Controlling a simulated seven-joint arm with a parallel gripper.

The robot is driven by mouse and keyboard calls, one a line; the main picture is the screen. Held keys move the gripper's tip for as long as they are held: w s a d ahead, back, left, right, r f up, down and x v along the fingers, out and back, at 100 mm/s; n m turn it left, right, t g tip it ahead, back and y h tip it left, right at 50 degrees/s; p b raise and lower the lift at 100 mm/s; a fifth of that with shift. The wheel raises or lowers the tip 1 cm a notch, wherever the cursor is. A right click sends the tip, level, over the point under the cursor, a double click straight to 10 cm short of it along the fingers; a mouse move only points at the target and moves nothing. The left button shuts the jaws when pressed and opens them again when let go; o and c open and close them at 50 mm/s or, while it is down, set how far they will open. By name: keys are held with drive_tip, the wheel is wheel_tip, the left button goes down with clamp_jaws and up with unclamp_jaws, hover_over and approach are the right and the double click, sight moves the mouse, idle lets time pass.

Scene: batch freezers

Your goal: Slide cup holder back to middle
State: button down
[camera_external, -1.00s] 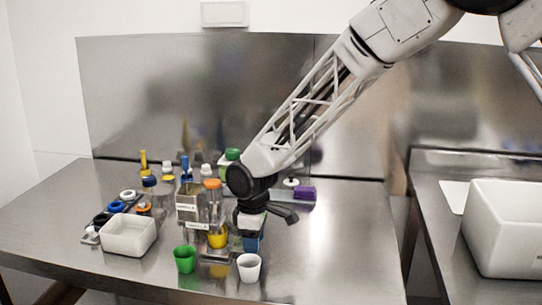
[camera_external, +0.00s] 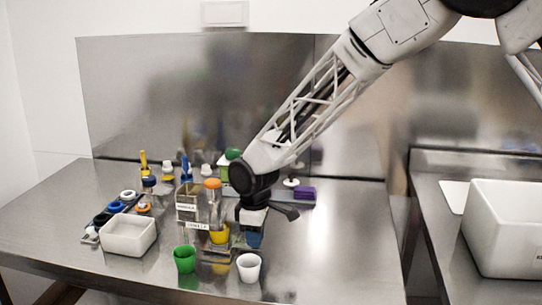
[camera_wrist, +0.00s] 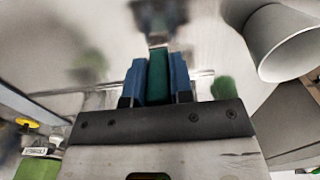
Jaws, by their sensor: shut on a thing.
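My gripper (camera_external: 253,238) points down beside the metal cup holder (camera_external: 238,243) at the front of the dispenser. In the wrist view its two blue fingers (camera_wrist: 158,72) are closed on an upright dark green piece (camera_wrist: 158,78), apparently the cup holder's handle. A yellow cup (camera_external: 219,237) sits at the holder, just left of my gripper. Part of the holder is hidden behind my gripper and the cup.
A green cup (camera_external: 184,260) and a white cup (camera_external: 249,267) stand in front on the steel table. A white tub (camera_external: 128,236) is at the left. Labelled metal containers (camera_external: 188,201) and several bottles stand behind.

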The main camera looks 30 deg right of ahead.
drive_tip(key=w+d, duration=0.7)
drive_tip(key=shift+r, duration=0.1)
drive_tip(key=c, duration=1)
unclamp_jaws()
wheel_tip(320, 180, up, 8)
drive_tip(key=shift+s, duration=0.1)
